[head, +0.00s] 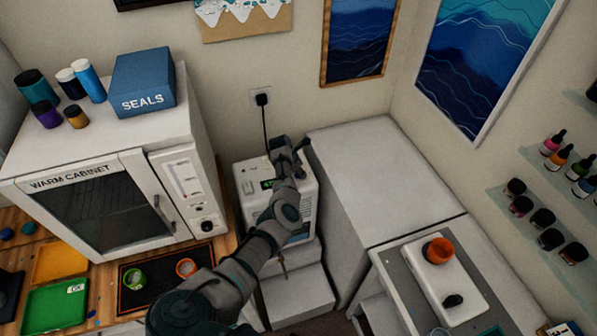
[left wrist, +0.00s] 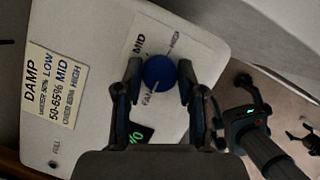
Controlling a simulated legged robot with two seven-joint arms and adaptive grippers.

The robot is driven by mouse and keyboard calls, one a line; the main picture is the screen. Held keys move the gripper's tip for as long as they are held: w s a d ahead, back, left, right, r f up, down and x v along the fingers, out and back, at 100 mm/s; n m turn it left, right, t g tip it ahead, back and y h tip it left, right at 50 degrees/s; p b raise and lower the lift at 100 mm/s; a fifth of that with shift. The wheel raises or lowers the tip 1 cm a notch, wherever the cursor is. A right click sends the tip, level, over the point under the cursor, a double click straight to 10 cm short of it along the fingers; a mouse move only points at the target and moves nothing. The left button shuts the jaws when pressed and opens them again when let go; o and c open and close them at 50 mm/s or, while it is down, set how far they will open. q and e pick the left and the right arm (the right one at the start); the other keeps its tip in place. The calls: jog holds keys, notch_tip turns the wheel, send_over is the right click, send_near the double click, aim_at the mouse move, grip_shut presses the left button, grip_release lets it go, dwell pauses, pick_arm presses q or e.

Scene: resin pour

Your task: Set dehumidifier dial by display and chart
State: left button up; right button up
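The white dehumidifier (head: 247,178) stands between the cabinet and a grey-white unit; its green display (head: 268,184) is too small to read. In the left wrist view, the blue dial (left wrist: 159,72) sits between the fingertips of my left gripper (left wrist: 160,78), which look closed against its sides. MID and HIGH labels show around the dial; others are partly covered. The display (left wrist: 138,138) is mostly hidden by the gripper, leaving a percent sign and no readable number. The chart (left wrist: 55,84) reads DAMP, under 50% LOW, 50-65% MID, over 65% HIGH.
The warm cabinet (head: 95,205) stands close on the left, with a blue SEALS box (head: 143,82) on top. A grey-white unit (head: 375,165) flanks the right. A black cord (head: 264,125) rises to a wall socket behind. White steps (head: 297,296) are in front.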

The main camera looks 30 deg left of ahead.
pick_arm(q)
jog(key=c, duration=0.3)
